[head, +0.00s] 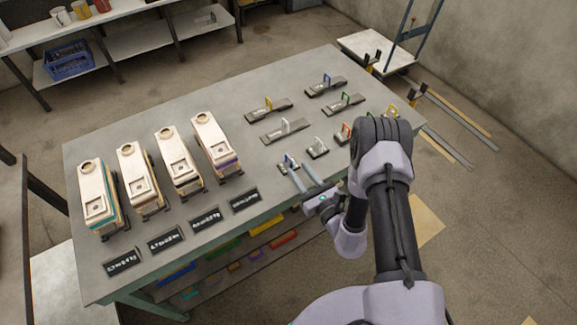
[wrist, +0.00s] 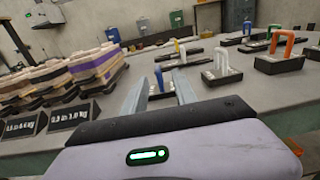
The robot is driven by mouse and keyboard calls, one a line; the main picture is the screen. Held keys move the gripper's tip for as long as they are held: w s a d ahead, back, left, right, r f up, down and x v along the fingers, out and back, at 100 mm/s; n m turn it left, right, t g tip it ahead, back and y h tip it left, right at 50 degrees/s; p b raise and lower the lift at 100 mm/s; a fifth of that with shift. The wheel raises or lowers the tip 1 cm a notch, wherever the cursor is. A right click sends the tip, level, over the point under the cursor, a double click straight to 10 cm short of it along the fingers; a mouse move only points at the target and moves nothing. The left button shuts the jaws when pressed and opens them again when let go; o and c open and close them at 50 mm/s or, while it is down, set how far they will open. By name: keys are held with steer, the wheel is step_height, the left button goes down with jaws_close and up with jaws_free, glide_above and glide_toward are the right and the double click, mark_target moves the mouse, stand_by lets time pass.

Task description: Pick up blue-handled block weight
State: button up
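A small dark block weight with a blue handle (head: 284,162) sits near the front edge of the grey table. In the wrist view its upright blue handle (wrist: 159,79) shows between my two fingers. My gripper (head: 296,167) reaches in low from the front right. Its fingers are apart, with nothing held, and their tips are close to the block. In the wrist view the open fingers (wrist: 158,82) point straight at the block. I cannot tell whether either finger touches it.
A white-handled block (head: 317,149) and an orange-handled block (head: 343,134) stand to the right. Longer dark plates with handles, such as the blue-handled one (head: 326,86), lie behind. Several cream devices (head: 175,160) and dark label plates (head: 206,219) occupy the table's left.

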mark_target(289, 157)
steer(key=b+x, duration=0.1)
steer(key=x, duration=0.5)
steer(key=shift+w+a+r, duration=0.1)
steer(key=shift+w+a, duration=0.15)
steer(key=shift+a, duration=0.1)
jaws_close()
stand_by(1.0)
